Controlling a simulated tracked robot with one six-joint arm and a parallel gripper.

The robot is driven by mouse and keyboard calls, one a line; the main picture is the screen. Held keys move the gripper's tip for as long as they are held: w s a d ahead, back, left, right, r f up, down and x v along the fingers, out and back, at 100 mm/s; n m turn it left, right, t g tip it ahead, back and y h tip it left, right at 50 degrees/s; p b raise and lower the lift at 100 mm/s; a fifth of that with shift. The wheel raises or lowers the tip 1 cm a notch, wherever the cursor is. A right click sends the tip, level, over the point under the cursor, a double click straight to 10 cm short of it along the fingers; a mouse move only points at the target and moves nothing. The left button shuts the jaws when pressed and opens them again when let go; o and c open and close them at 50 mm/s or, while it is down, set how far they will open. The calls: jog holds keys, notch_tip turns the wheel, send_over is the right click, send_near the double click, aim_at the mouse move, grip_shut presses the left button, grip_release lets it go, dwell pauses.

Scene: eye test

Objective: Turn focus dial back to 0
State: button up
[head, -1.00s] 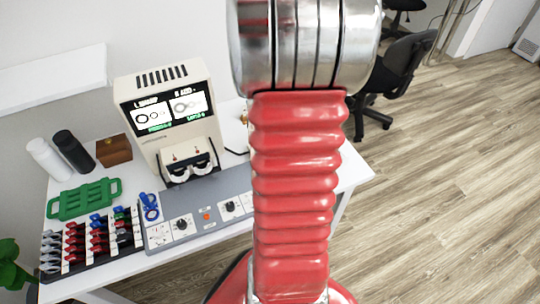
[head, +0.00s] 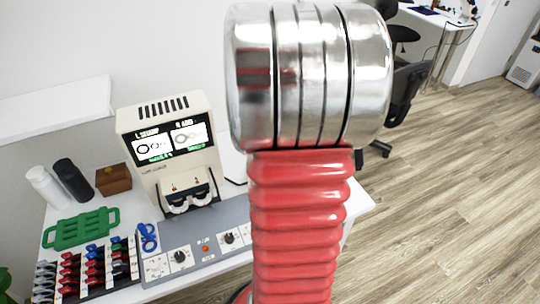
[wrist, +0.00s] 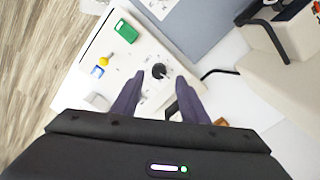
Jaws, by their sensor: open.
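In the wrist view a small black dial (wrist: 158,71) with dark marks around it sits on a white surface; I cannot read its label or setting. My gripper (wrist: 159,79) is open, with its two dark fingers apart on either side of the dial in the picture. I cannot tell how far above the dial they are. In the head view a grey console (head: 207,236) carries a left dial (head: 180,257), a right dial (head: 229,238) and an orange button (head: 206,249). My red arm hides the table's right part, and my gripper is not seen there.
The cream eye test machine (head: 157,118) stands behind the console and shows at right in the wrist view (wrist: 285,72). A green block (wrist: 126,31), a yellow knob (wrist: 103,61) and a blue piece (wrist: 97,72) lie near the dial. Racks of lenses (head: 98,268) stand at left.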

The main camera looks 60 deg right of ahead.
notch_tip(320, 180, up, 10)
jog(key=shift+r, duration=0.15)
dwell(0.5)
jog(key=n, duration=1)
jog(key=shift+s+a+n, duration=0.2)
jog(key=shift+n, duration=0.1)
notch_tip(320, 180, down, 14)
jog(key=shift+r, duration=0.1)
dwell(0.6)
jog(key=shift+c, duration=0.4)
